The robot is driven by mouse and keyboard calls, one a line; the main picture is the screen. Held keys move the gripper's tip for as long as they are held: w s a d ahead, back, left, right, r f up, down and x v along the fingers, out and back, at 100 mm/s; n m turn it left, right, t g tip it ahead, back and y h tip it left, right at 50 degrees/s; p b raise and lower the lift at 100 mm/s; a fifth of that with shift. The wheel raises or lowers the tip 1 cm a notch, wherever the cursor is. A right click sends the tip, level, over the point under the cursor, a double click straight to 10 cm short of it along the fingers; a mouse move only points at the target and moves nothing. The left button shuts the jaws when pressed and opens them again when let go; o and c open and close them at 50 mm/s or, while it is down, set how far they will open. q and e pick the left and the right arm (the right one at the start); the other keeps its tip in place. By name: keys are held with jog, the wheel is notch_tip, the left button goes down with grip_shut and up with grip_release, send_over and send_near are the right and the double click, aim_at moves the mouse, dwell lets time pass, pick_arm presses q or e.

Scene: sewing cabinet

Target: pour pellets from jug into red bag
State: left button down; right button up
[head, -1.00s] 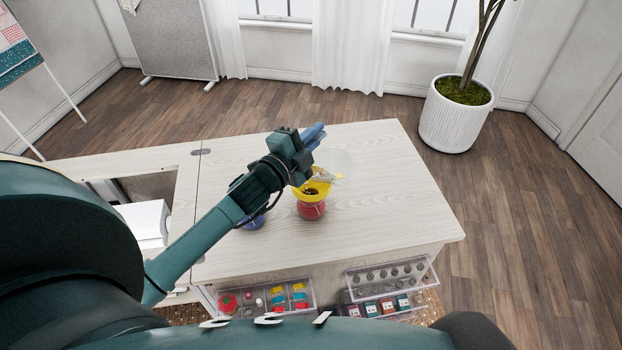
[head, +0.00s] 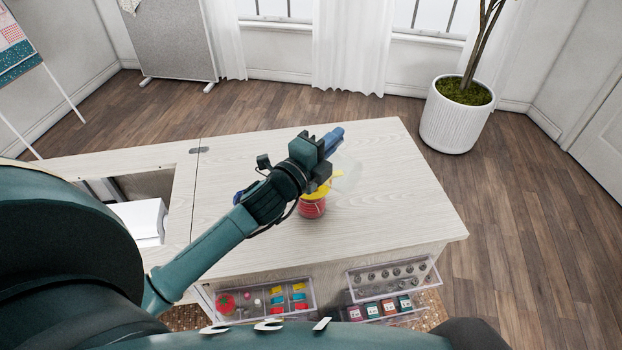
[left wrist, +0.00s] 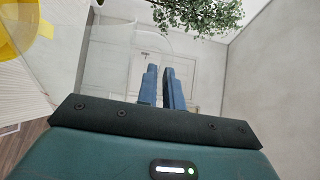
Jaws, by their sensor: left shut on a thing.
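The red bag (head: 312,208) stands upright on the table. A yellow funnel (head: 323,189) sits in its mouth, partly hidden by my left gripper. The clear jug (head: 348,174) is faint, tilted and held over the table just right of the funnel. It also shows as a see-through outline in the left wrist view (left wrist: 112,62), with the funnel (left wrist: 18,32) at upper left. My left gripper (head: 334,138) is shut on the jug; its blue fingers (left wrist: 165,88) show close together in the left wrist view. I cannot make out pellets now. My right gripper is out of view.
A blue object (head: 240,196), mostly hidden, is behind my left wrist. Open clear drawers (head: 265,298) with small sewing items jut from the table's front. The table's right side (head: 415,200) is clear. A potted plant (head: 455,118) stands on the floor beyond.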

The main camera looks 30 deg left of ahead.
pick_arm(q)
jog(key=shift+s+d+r+m, duration=0.1)
jog(key=shift+d+r+m, duration=0.05)
jog(key=shift+d+m, duration=0.2)
jog(key=d+f+m+b, duration=0.1)
jog(key=b, duration=0.1)
jog(key=shift+s+d+f+m+b, duration=0.2)
jog(key=shift+d+f+m+b, duration=0.15)
jog(key=shift+b, duration=0.05)
jog(key=s+d+f+m+b, duration=0.2)
jog(key=d+f+m+b, duration=0.1)
jog(key=d+f+m, duration=0.8)
jog(key=shift+d+f+m+g+h+b, duration=0.35)
jog(key=shift+f+m, duration=0.85)
jog(key=shift+m, duration=1.7)
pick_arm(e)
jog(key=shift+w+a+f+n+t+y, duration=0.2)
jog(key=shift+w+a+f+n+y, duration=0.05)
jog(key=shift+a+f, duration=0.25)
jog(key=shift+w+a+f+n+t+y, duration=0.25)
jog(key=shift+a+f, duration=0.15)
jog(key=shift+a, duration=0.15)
pick_arm(q)
jog(key=shift+s+a, duration=0.1)
jog(key=shift+a, duration=0.05)
